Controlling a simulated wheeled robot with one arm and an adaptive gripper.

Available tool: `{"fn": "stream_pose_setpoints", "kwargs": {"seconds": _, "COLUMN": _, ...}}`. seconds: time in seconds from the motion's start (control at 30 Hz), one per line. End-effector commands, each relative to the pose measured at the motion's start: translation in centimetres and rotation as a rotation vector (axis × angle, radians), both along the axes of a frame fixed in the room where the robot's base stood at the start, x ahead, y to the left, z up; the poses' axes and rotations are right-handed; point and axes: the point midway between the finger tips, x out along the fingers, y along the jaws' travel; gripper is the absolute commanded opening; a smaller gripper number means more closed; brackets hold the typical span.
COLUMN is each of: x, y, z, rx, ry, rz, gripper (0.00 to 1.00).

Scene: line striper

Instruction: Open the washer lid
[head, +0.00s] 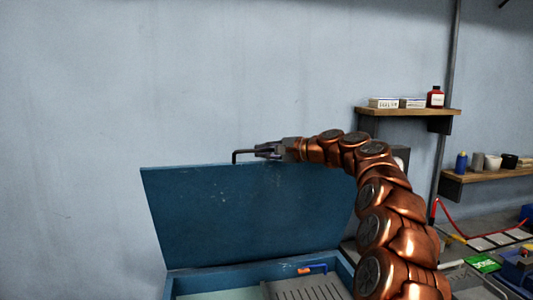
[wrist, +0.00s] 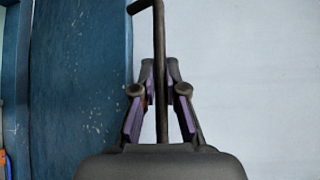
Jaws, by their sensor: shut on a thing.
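The washer lid (head: 240,212) is a blue, scuffed panel standing raised, close to upright, at the back of the blue washer body (head: 213,277). A dark bar handle (head: 235,156) sticks out at its top edge. My gripper (head: 262,151) is at that top edge, shut on the handle. In the wrist view, the handle (wrist: 160,40) runs between the two fingers of my gripper (wrist: 160,80), and the lid (wrist: 82,80) stands to the left. My copper arm hides the lid's right edge.
Inside the washer are a grey slotted panel (head: 305,288) and a small blue and orange item (head: 312,269). A lower shelf (head: 490,176) holds several small containers.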

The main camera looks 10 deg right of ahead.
Motion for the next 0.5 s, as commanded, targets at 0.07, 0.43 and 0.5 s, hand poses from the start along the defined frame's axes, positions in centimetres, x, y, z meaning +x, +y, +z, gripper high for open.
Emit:
{"fn": "stream_pose_setpoints", "kwargs": {"seconds": 0.07, "x": -0.02, "y": 0.15, "z": 0.32, "rx": 0.0, "ry": -0.001, "rz": 0.004, "gripper": 0.0}}
{"fn": "stream_pose_setpoints", "kwargs": {"seconds": 0.43, "x": 0.0, "y": -0.59, "z": 0.35, "rx": 0.0, "ry": 0.0, "rz": -0.005, "gripper": 0.0}}
{"fn": "stream_pose_setpoints", "kwargs": {"seconds": 0.5, "x": 0.0, "y": -0.64, "z": 0.35, "rx": 0.0, "ry": 0.0, "rz": -0.005, "gripper": 0.0}}
